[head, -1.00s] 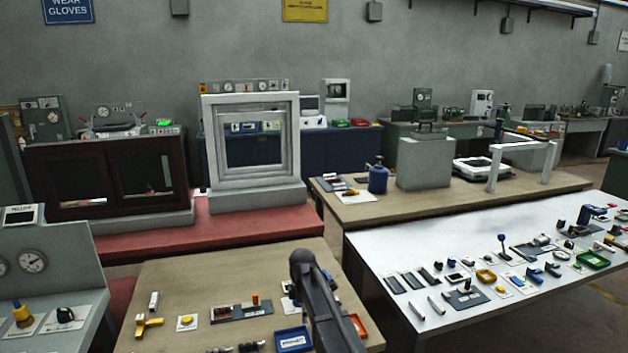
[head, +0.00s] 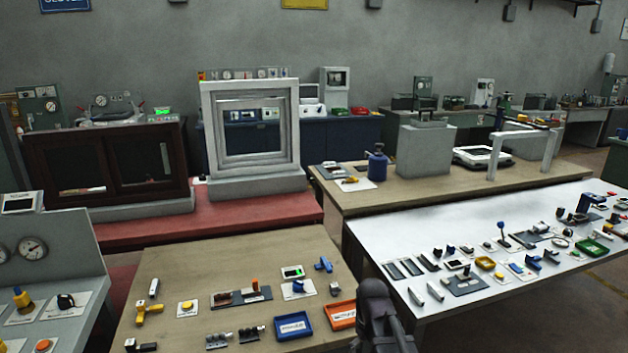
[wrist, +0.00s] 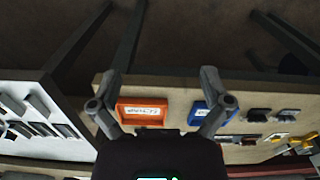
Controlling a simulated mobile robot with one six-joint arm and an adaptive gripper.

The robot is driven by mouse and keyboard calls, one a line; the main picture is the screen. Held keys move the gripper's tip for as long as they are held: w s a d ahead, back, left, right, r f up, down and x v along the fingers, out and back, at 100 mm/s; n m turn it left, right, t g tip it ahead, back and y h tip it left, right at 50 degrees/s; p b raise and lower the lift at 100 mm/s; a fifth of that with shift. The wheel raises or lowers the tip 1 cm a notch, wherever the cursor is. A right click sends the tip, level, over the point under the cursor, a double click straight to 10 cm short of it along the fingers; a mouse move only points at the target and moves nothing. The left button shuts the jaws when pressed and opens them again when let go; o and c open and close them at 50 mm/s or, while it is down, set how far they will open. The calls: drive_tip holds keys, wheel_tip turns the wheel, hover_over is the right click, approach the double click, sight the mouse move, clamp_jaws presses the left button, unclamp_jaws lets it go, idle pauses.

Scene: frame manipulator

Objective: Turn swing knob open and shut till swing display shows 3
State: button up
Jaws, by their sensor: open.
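A white square frame (head: 206,130) with an inner grey-white window panel (head: 222,135) stands on the red-topped bench, the panel looking slightly tilted in it. I cannot tell which part is the swing knob. A small display with a green readout (head: 292,272) lies on the near tan table, and another green readout (head: 163,112) shows behind the dark sliding cabinet; their digits are too small to read. My gripper (wrist: 160,74) is open and empty in the wrist view, its fingers spread above the tan table edge by the orange tray (wrist: 143,111) and blue tray (wrist: 205,113).
The near tan table (head: 200,262) carries small knobs, switches and trays. A white table (head: 380,235) with many small parts is at right. The dark sliding cabinet (head: 105,170) stands left of the frame. A gauge panel (head: 70,240) is at far left.

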drive_tip(key=s+d+m, duration=0.3)
drive_tip(key=s+m, duration=0.1)
drive_tip(key=s, duration=0.2)
drive_tip(key=shift+d+f+m, duration=0.15)
drive_tip(key=shift+d+m, duration=0.1)
drive_tip(key=shift+m, duration=0.05)
drive_tip(key=shift+w+a, duration=0.1)
idle(1.2)
